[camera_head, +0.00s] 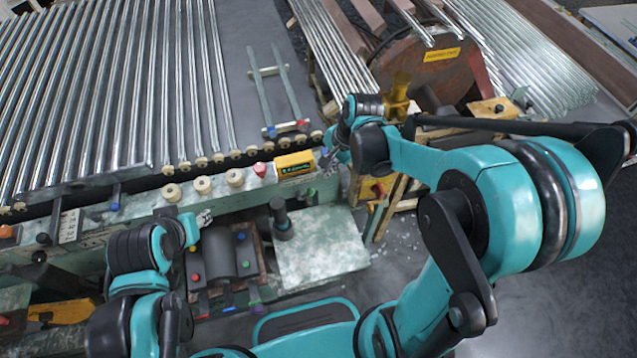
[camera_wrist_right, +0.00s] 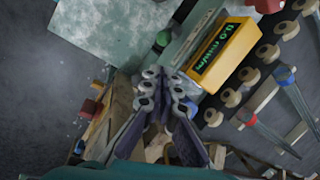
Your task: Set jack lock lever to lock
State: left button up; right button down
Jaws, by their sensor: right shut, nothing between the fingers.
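No label in view names the jack lock lever, so I cannot tell for sure which part it is. Candidates are a small box with a red knob (camera_head: 377,189) right of the bench end and a rod with a blue end (camera_wrist_right: 285,76) in the right wrist view. My right gripper (camera_head: 332,158) is at the bench's right end, beside the yellow display box (camera_head: 295,164). In the wrist view its fingers (camera_wrist_right: 166,82) are together and empty, next to the display box (camera_wrist_right: 224,55). My left gripper (camera_head: 203,219) is above the bench front; its fingers are too small to read.
A pale green plate (camera_head: 322,246) and a panel with coloured knobs (camera_head: 222,258) lie in front. A rusty drum (camera_head: 430,75) and wooden frames stand to the right. Grey floor is clear at lower right.

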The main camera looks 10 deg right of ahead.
jog(key=b+x, duration=0.3)
jog(key=x, duration=0.7)
jog(key=shift+b, duration=0.4)
